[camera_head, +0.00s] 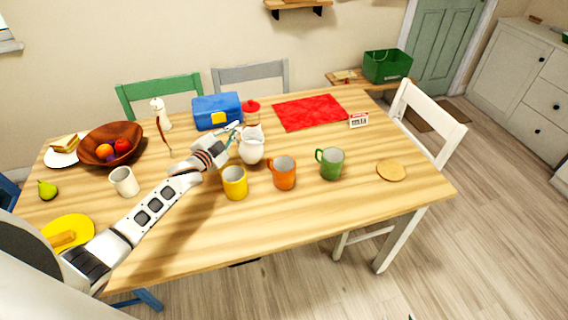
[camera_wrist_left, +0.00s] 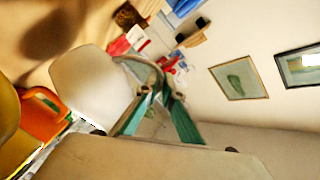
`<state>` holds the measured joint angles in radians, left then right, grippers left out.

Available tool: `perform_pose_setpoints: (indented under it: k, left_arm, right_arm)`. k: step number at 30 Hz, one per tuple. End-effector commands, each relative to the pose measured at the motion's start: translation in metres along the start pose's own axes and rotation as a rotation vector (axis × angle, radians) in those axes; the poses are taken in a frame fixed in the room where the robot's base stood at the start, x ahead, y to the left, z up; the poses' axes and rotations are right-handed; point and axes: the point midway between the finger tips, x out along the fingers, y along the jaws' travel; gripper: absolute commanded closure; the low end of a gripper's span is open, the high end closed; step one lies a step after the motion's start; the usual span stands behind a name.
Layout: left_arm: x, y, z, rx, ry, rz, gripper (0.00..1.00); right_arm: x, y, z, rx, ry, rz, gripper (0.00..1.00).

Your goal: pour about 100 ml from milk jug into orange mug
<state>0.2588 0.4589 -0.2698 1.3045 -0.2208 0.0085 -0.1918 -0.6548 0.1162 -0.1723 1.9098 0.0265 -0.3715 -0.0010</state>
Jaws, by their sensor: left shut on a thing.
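The white milk jug (camera_head: 251,149) is near the middle of the table, behind and left of the orange mug (camera_head: 284,175). My left gripper (camera_head: 236,131) reaches in from the left and is shut on the jug, at its handle side. The jug looks about upright; I cannot tell whether its base touches the table. In the left wrist view the jug (camera_wrist_left: 88,85) is beside the teal fingers (camera_wrist_left: 152,112), with the orange mug (camera_wrist_left: 40,120) at the left. The orange mug stands upright, apart from the jug; its contents are unclear. My right gripper is not in view.
A yellow mug (camera_head: 235,185) stands left of the orange mug, close under my left arm. A green mug (camera_head: 330,164) stands to its right. A blue lunch box (camera_head: 217,111) and a red-topped jar (camera_head: 251,107) are behind the jug. The table's front right is mostly clear.

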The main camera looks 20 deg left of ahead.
Motion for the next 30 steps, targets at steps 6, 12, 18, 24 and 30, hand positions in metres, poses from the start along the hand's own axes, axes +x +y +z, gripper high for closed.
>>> perform_pose_setpoints:
  k: [6, 12, 18, 24, 30]
  left_arm:
    - [-0.004, 0.000, -0.020, 0.132, 0.010, -0.032, 1.00]
    - [-0.008, -0.008, -0.041, 0.239, 0.013, -0.055, 1.00]
    - [-0.013, -0.015, -0.066, 0.346, 0.018, -0.077, 1.00]
    - [-0.018, -0.009, -0.088, 0.523, 0.021, -0.114, 1.00]
    - [-0.020, -0.002, -0.096, 0.631, 0.026, -0.136, 1.00]
  right_arm:
    - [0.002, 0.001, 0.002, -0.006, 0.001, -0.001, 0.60]
    - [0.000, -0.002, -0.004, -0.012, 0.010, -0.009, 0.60]
    - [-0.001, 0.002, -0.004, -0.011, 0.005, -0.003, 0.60]
    - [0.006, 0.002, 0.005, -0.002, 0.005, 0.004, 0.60]
    - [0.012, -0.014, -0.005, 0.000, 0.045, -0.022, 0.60]
